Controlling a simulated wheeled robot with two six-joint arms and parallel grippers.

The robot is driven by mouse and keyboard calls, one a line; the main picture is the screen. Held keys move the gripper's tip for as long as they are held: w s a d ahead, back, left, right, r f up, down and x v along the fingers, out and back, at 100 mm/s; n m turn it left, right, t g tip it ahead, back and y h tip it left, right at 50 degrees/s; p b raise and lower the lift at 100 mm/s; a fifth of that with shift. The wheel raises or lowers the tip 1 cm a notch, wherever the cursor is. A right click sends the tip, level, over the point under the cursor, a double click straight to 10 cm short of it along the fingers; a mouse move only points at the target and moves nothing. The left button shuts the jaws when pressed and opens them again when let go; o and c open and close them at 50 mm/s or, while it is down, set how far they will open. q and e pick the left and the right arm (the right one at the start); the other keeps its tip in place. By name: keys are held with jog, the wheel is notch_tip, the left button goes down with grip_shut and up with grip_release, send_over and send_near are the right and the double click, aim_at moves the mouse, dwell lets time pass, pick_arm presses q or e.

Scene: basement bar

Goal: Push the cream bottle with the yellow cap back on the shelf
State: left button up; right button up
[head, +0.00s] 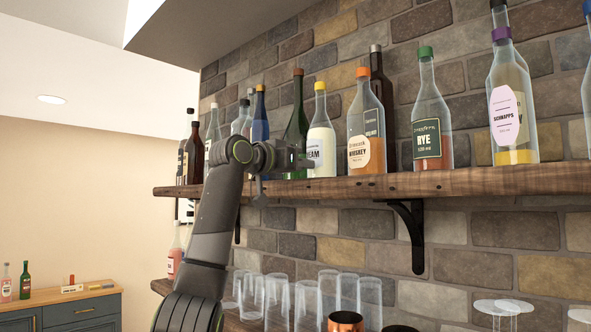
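The cream bottle (321,133) with the yellow cap stands upright on the upper wooden shelf (460,181), between a dark green bottle (295,122) and the orange-capped whiskey bottle (366,130). My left gripper (304,160) is at shelf height, in front of the green bottle and at the left edge of the cream bottle. It covers the left part of the cream label. I cannot tell if it touches the bottle, and its fingers are too small and dark to read. My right gripper is out of view.
The rye bottle (428,120) and schnapps bottle (511,105) stand further right on the shelf. Several bottles crowd its left end. A black bracket (416,235) is under the shelf. Clear glasses (328,292) and a copper cup (345,321) stand on the lower shelf.

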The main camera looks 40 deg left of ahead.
pick_arm(q)
jog(key=s+b, duration=0.4)
jog(key=s, duration=0.6)
jog(key=shift+s+a, duration=0.15)
jog(key=shift+a, duration=0.3)
